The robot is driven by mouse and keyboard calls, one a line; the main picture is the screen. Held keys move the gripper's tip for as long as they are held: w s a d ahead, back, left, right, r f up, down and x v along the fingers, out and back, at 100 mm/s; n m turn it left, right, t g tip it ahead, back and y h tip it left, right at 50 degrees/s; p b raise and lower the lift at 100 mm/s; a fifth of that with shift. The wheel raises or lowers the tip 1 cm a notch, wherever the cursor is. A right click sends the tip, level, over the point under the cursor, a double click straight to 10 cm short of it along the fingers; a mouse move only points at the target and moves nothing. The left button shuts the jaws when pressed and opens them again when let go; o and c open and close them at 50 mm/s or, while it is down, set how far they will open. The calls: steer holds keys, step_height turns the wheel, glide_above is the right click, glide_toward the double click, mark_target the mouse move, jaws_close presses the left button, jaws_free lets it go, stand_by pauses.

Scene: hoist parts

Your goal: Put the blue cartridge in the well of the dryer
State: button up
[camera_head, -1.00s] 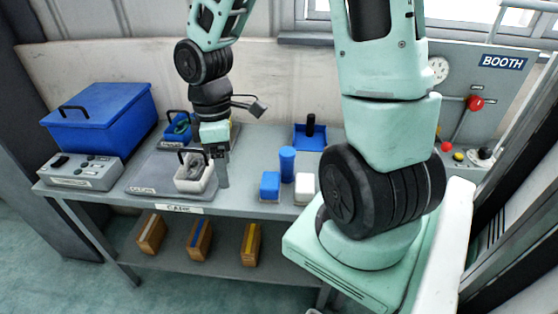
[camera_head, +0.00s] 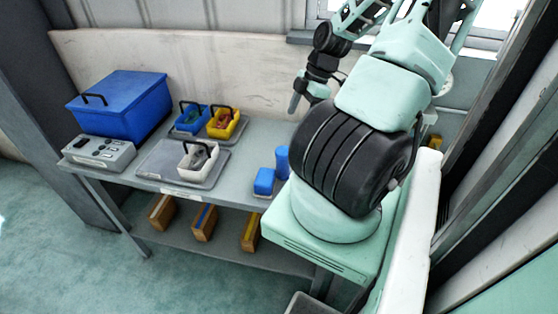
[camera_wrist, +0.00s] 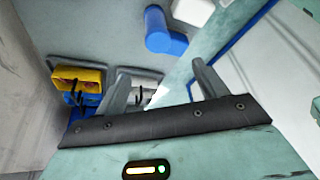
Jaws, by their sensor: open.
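An upright blue cylinder (camera_head: 282,160), which looks like the blue cartridge, stands on the bench, partly hidden by my arm. A blue block (camera_head: 264,180) on a pale base stands in front of it. In the wrist view a blue rounded piece (camera_wrist: 163,32) lies beyond my fingers, apart from them, beside a white block (camera_wrist: 193,11). My gripper (camera_head: 294,106) is raised above the bench's back, right of the bins. In the wrist view my gripper (camera_wrist: 161,75) has its fingers wide apart with nothing held. I cannot tell which thing is the dryer; its well is not seen.
A large blue case (camera_head: 120,103) and a grey control box (camera_head: 98,152) stand at the left. A blue bin (camera_head: 190,120), a yellow bin (camera_head: 226,126) and a white bin (camera_head: 198,158) sit nearby. My arm hides the bench's right side.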

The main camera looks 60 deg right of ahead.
glide_toward(281, 159)
steer(key=f, duration=0.2)
steer(key=w+f, duration=0.1)
steer(key=f, duration=0.1)
steer(key=w+f, duration=0.1)
steer(key=f, duration=0.1)
steer(key=shift+d+f, duration=0.1)
steer(key=shift+f, duration=0.25)
steer(key=shift+p+x, duration=0.7)
steer(key=shift+x, duration=2)
steer(key=shift+d+f, duration=0.1)
steer(key=shift+d, duration=0.1)
steer(key=c, duration=1.2)
